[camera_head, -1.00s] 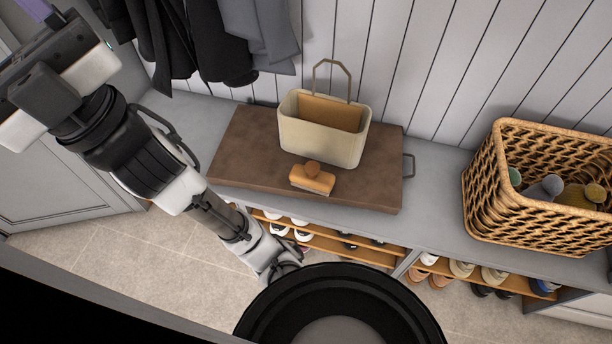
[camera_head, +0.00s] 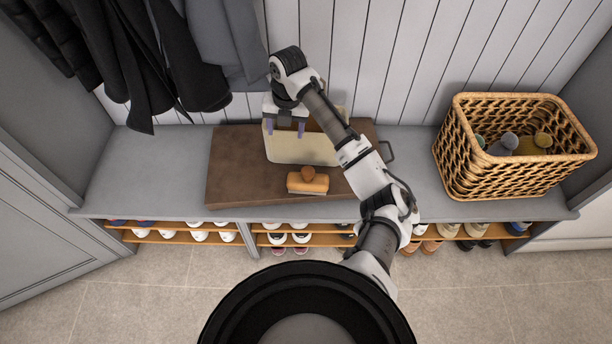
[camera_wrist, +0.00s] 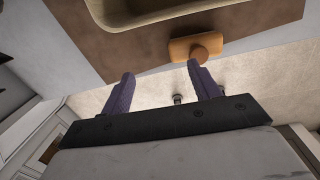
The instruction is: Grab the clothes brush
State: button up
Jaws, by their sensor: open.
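The clothes brush (camera_head: 308,183) has an orange-tan wooden body with a round darker knob. It lies on the brown board (camera_head: 235,172) near its front edge, in front of the cream bin. In the wrist view the brush (camera_wrist: 185,50) is near the top, ahead of and slightly right of the fingers. My gripper (camera_head: 286,128) is over the left part of the cream bin, with its fingers pointing down. The wrist view shows the two purple fingers (camera_wrist: 159,88) apart, with nothing between them. The brush is apart from the fingers.
The cream bin (camera_head: 300,151) stands behind the brush, partly hidden by my arm; the wrist view shows its rim (camera_wrist: 150,15). A wicker basket (camera_head: 490,180) with bottles stands on the bench at right. Dark coats (camera_head: 150,60) hang at left. The grey bench (camera_head: 140,180) is clear left of the board.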

jog(key=g, duration=0.2)
send_near(308, 170)
jog(key=shift+n+h, duration=0.4)
jog(key=shift+n, duration=0.1)
jog(key=f, duration=0.1)
jog(key=f+b, duration=0.1)
jog(key=f, duration=0.3)
jog(key=shift+s+a+b, duration=0.25)
jog(key=shift+a+b, duration=0.1)
jog(key=shift+s+f+p, duration=0.2)
jog(key=shift+f, duration=0.8)
jog(key=shift+s+f+p, duration=0.15)
jog(key=shift+f, duration=0.9)
jog(key=shift+s+f+p, duration=0.2)
jog(key=shift+f, duration=0.8)
grip_shut()
